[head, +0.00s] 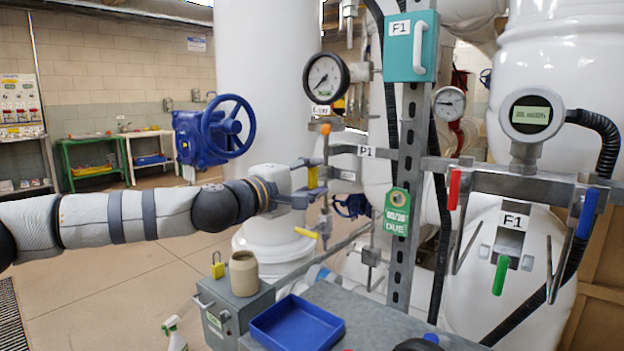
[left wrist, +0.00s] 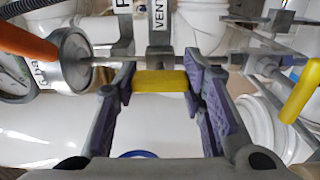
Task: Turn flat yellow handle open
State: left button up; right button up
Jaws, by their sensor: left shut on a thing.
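A flat yellow handle (head: 312,177) sits on the thin pipework left of the upright metal post. My left gripper (head: 306,190) reaches it from the left and is shut on it. In the left wrist view the yellow handle (left wrist: 161,81) lies crosswise between the two purple-padded fingers (left wrist: 160,90), below a label reading VENT. In the head view the fingers partly hide the handle and its valve body. My right gripper is not in view.
A second yellow handle (head: 306,233) is just below, also in the left wrist view (left wrist: 300,92). A pressure gauge (head: 325,78) and orange handle (head: 326,129) are close above. A blue handwheel (head: 228,127) stands behind. A blue tray (head: 297,322) lies below.

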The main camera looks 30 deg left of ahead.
pick_arm(q)
jog(key=shift+f, duration=0.1)
dwell(0.4)
jog(key=o, duration=1.2)
jog(key=s, duration=1.2)
jog(key=shift+a, duration=0.4)
